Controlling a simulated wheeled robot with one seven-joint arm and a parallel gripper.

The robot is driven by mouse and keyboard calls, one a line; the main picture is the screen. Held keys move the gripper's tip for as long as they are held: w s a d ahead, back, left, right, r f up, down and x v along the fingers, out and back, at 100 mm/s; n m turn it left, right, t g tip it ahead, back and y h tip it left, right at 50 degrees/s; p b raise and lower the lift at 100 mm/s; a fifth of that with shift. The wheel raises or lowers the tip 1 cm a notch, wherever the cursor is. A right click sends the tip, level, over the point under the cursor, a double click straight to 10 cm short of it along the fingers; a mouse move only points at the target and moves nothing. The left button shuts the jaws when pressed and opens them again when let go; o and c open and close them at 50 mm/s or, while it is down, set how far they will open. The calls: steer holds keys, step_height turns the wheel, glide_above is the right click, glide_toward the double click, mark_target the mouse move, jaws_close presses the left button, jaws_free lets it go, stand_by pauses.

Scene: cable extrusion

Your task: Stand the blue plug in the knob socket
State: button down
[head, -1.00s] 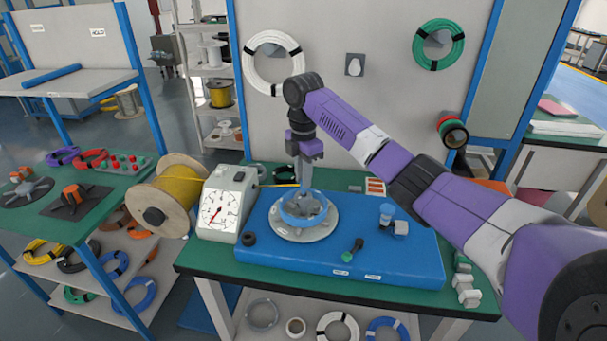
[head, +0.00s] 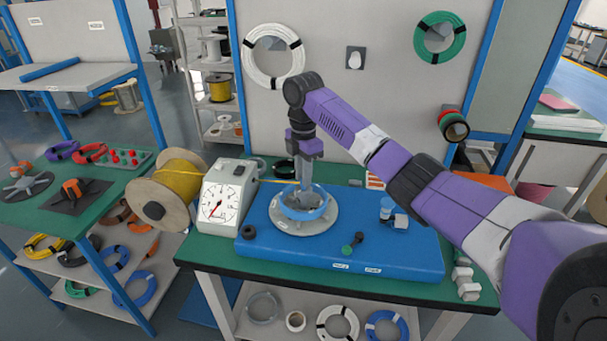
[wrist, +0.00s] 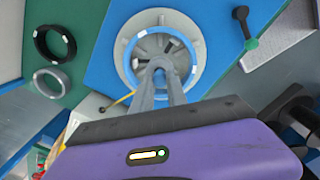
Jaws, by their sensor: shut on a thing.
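A small blue cylinder (head: 387,203), which looks like the blue plug, stands upright beside a grey block (head: 401,220) on the right of the blue board. A green-and-black knob piece (head: 352,245) lies near the board's front; the wrist view also shows it (wrist: 249,44). I cannot tell which part is the knob socket. My gripper (head: 303,200) points down over the round grey hub (head: 323,219) and is shut, apparently on the blue ring (head: 318,212). The ring also shows in the wrist view (wrist: 190,50); the exact grip point is unclear. My gripper is apart from the plug.
The blue board (head: 290,252) lies on a green bench. A dial gauge box (head: 222,200) and a yellow cable spool (head: 178,185) stand to the left. Small pale blocks (head: 463,275) sit at the bench's right end.

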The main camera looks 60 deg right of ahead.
steer(key=shift+f, duration=0.3)
stand_by(0.4)
steer(key=c, duration=1.2)
jaws_free()
steer(key=shift+c, duration=0.2)
step_height(320, 180, up, 8)
steer(key=p, duration=0.7)
steer(key=shift+r, duration=0.1)
